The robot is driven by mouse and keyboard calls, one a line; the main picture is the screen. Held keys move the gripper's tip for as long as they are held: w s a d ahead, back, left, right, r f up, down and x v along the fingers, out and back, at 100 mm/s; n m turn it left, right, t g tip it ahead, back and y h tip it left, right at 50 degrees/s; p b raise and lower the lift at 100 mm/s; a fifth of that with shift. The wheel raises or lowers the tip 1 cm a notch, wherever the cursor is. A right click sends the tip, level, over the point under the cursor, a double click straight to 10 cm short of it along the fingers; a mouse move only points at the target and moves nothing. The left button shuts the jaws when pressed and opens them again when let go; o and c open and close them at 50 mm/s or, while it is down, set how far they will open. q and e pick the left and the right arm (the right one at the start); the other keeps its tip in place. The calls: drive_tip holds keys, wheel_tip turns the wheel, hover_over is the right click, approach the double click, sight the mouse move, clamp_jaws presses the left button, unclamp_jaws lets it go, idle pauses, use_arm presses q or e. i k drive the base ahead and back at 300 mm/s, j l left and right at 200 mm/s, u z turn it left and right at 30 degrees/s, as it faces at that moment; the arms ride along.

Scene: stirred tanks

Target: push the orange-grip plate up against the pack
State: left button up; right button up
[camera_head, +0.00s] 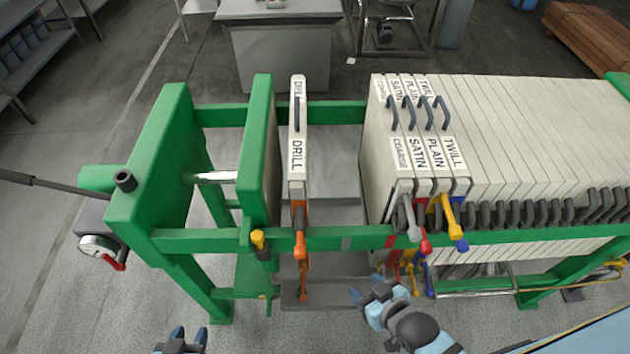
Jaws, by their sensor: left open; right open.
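The orange-grip plate (298,120), white and labelled DRILL, hangs upright and alone on the green frame, with an orange grip (300,244) at its near end. It is close beside the green pressing head (258,150) on its left. A wide gap separates it from the pack (375,150) of white plates on the right. The pack's first plates read COARSE, SATIN, PLAIN and TWILL. My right gripper (367,290) is open and empty, in front of the frame below the gap. My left gripper (187,338) is open and empty at the bottom edge, left of the plate.
The green near rail (350,239) runs across the front between my grippers and the plates. A grey grip, a yellow grip (448,212) and dark handles stick out from the pack's near side. A gauge (100,247) sits at the left end. Floor is clear at lower left.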

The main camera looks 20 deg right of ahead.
sight(299, 197)
drive_tip(key=k+l, duration=0.15)
drive_tip(key=l, duration=0.25)
drive_tip(key=k+l, duration=0.1)
drive_tip(key=l, duration=0.3)
drive_tip(key=k, duration=0.6)
